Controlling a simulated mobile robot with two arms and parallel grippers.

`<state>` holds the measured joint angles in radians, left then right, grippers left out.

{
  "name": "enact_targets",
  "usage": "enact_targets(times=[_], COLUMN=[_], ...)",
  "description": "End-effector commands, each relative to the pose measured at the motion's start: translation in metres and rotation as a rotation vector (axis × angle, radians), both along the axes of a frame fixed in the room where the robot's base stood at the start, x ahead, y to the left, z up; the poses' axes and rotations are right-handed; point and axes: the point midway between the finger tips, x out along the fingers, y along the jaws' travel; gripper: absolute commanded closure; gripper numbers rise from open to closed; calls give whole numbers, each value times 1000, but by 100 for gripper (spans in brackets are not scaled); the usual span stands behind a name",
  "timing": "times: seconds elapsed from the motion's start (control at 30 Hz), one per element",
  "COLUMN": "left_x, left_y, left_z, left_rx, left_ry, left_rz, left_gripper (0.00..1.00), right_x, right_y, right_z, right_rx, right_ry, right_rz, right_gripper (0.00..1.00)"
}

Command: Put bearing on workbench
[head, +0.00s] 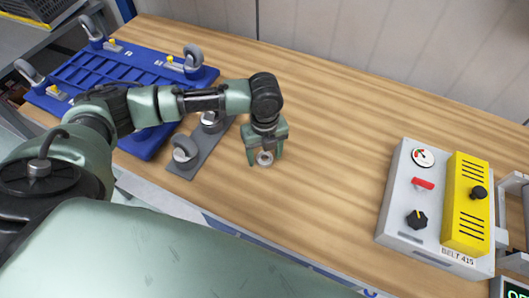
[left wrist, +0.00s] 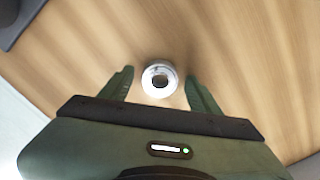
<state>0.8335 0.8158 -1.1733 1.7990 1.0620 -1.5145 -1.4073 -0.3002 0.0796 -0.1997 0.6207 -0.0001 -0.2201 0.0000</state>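The bearing (head: 265,158), a small silver ring with a dark centre hole, is on the wooden workbench (head: 330,130) or just above it. It also shows in the left wrist view (left wrist: 159,77). My left gripper (head: 265,154) points down over it. In the left wrist view the gripper's fingers (left wrist: 160,80) stand on either side of the bearing with a visible gap at each side, so the gripper is open. I cannot tell the exact height of the fingertips above the wood. My right gripper is not in view.
A grey and yellow control box (head: 400,200) stands at the right. The bench between gripper and box is clear.

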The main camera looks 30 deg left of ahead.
Motion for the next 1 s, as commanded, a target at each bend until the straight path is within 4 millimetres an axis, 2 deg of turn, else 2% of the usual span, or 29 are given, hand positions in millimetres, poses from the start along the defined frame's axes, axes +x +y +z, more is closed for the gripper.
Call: enact_targets(times=[0.27, 0.43, 0.57, 0.8, 1.0], left_x=[0, 1, 2, 2, 1], left_y=[0, 0, 0, 0, 0], left_z=[1, 12, 35, 87, 115], left_rx=[0, -1, -2, -1, -1], left_ry=[0, -4, -6, -6, -2], left_rz=[0, 0, -2, 0, 1], left_gripper=[37, 37, 37, 37, 37], right_x=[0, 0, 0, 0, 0], right_y=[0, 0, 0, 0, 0], right_z=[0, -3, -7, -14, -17], right_rx=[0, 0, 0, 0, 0], right_ry=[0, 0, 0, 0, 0], right_rz=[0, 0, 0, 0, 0], right_gripper=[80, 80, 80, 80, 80])
